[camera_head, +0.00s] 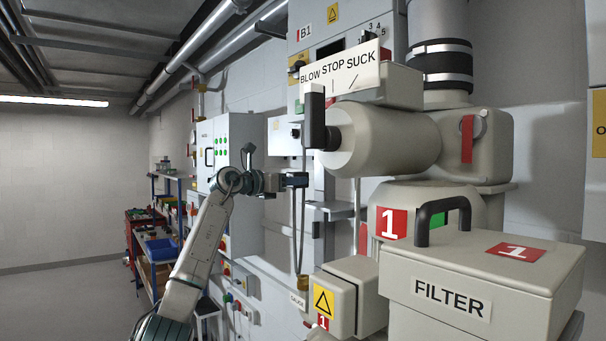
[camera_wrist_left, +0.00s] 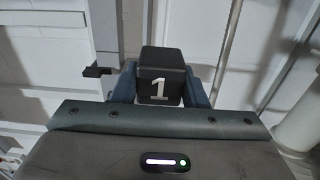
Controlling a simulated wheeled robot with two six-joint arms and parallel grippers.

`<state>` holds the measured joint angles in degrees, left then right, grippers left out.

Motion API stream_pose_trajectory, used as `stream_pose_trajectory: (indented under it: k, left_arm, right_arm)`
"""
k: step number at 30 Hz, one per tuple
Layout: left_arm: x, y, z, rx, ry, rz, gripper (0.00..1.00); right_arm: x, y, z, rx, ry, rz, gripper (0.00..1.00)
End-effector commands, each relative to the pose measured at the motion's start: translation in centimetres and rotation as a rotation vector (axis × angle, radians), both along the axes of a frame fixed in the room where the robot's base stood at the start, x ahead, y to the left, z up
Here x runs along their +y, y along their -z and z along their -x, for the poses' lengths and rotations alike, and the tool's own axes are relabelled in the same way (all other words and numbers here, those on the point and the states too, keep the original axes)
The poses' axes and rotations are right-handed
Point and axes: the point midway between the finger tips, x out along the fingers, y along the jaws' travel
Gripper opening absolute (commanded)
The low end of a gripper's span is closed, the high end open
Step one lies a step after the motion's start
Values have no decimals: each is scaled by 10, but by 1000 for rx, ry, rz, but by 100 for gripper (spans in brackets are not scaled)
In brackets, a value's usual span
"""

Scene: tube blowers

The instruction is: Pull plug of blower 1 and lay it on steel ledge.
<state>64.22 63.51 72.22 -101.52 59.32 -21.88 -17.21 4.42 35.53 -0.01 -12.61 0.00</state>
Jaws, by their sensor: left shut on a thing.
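My left gripper (camera_head: 296,180) reaches in from the left, in front of the blower's wall equipment. In the left wrist view it is shut on a black plug (camera_wrist_left: 162,74) with a white 1 on its face, its blue-grey fingers on both sides. Whether the plug sits in a socket cannot be told. A grey ledge (camera_head: 340,211), perhaps the steel ledge, juts out just right of and below the gripper. Blower 1 (camera_head: 385,140) is a large beige machine with red 1 labels, to the right of the gripper. My right gripper is not in view.
The filter box (camera_head: 470,280) with a black handle fills the lower right. Cables (camera_head: 299,230) hang below my left gripper. A white cabinet (camera_head: 228,160) with green lights and a shelf rack (camera_head: 165,235) stand left. Floor at far left is clear.

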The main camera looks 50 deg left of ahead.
Motion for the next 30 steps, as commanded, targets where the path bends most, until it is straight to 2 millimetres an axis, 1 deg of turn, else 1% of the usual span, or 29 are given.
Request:
stream_pose_trajectory:
  k: [3,8,17,30]
  left_arm:
    - [5,4,-1,-1,-4,0,7]
    - [4,4,-9,0,-4,1,7]
    - [2,8,-32,-1,-4,2,7]
    - [-1,15,-66,0,-4,1,7]
  right_arm:
    - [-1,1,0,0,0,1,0]
    - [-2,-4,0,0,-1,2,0]
    - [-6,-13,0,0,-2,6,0]
    - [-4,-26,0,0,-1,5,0]
